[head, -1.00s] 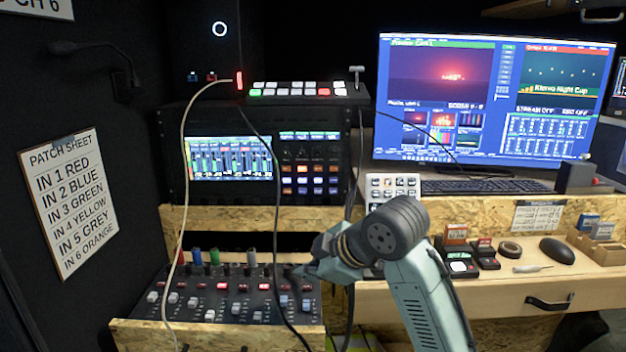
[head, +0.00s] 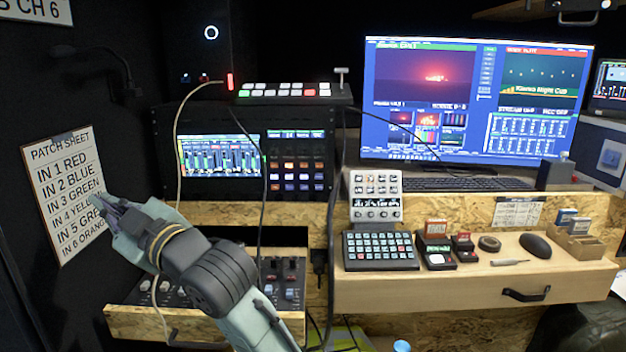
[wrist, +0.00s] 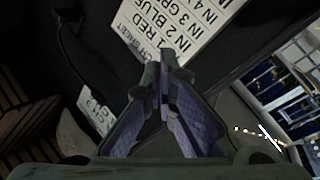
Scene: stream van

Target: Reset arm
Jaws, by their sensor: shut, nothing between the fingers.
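My gripper (head: 103,207) is at the left in the head view, raised in front of the lower part of the patch sheet (head: 62,165). It is shut and empty. My arm crosses over the audio mixer in the lower drawer and hides much of it. In the wrist view my gripper (wrist: 163,62) shows with its fingertips together, and the patch sheet (wrist: 205,30) lies beyond them, turned on its side. I cannot tell how far the fingertips are from the sheet.
The mixer (head: 283,285) sits in an open drawer below the rack screen (head: 220,163). A pale cable (head: 177,140) hangs down close to my arm. The right drawer (head: 400,285) holds a key panel (head: 380,250), small boxes and a mouse (head: 535,246). A monitor (head: 475,95) stands behind.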

